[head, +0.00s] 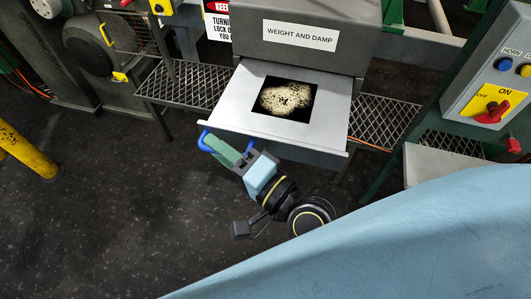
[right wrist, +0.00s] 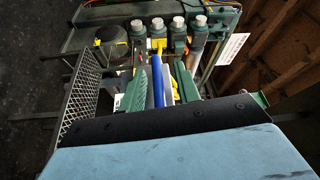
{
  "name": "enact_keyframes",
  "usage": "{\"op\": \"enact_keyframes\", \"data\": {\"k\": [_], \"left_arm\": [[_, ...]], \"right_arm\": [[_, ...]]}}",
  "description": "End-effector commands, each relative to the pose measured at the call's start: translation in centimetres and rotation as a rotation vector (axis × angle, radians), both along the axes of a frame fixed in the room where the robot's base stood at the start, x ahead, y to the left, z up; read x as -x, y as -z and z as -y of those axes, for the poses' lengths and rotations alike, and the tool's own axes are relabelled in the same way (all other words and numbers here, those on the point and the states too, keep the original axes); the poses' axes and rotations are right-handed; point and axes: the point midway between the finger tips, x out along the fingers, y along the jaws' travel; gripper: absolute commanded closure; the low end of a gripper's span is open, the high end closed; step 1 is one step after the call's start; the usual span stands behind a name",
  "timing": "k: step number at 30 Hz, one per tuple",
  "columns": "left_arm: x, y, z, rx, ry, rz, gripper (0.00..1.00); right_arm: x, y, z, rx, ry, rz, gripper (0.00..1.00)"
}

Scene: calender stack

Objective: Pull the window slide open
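The window slide (head: 230,105) is a flat light-grey plate under the "WEIGHT AND DAMP" housing, with a dark square window (head: 287,99) showing a pale speckled mass. A blue handle (head: 207,141) shows at its near left corner. My right gripper (head: 218,146) is at this handle, its green fingers partly covering it. In the right wrist view the blue handle (right wrist: 158,88) lies between the two fingers, closer to the left one. The fingers are apart, with a gap beside the right finger; firm contact cannot be seen. My left gripper is not in view.
The grey housing (head: 300,48) stands behind the slide. Metal mesh steps (head: 190,85) lie to the left, and more mesh (head: 385,116) to the right. A control box with a red switch (head: 492,112) is at the right. The dark floor in front left is clear up to a yellow post (head: 25,153).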

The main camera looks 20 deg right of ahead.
Motion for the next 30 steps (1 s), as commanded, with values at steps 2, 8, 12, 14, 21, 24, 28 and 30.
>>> {"op": "enact_keyframes", "data": {"k": [2,8,12,14,21,24,28,30], "left_arm": [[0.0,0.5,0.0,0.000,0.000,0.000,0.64],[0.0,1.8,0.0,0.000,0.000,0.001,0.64],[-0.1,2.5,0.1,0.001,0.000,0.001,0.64],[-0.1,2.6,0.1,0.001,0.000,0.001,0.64],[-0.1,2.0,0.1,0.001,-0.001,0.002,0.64],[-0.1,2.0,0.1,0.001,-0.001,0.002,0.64],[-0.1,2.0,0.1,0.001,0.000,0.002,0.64],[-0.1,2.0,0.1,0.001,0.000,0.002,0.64]], "right_arm": [[1.1,0.4,0.5,0.002,-0.001,-0.003,0.67],[5.0,0.8,2.5,0.004,-0.004,-0.005,0.67],[7.5,0.9,3.8,0.004,-0.006,-0.005,0.67],[8.4,0.9,4.2,0.004,-0.006,-0.004,0.67],[10.5,0.8,5.4,0.001,-0.004,0.000,0.67],[11.0,0.8,5.6,-0.001,-0.003,0.000,0.67],[11.2,0.8,5.7,-0.002,-0.002,0.001,0.67],[11.2,0.8,5.7,-0.003,-0.001,0.001,0.67]]}}
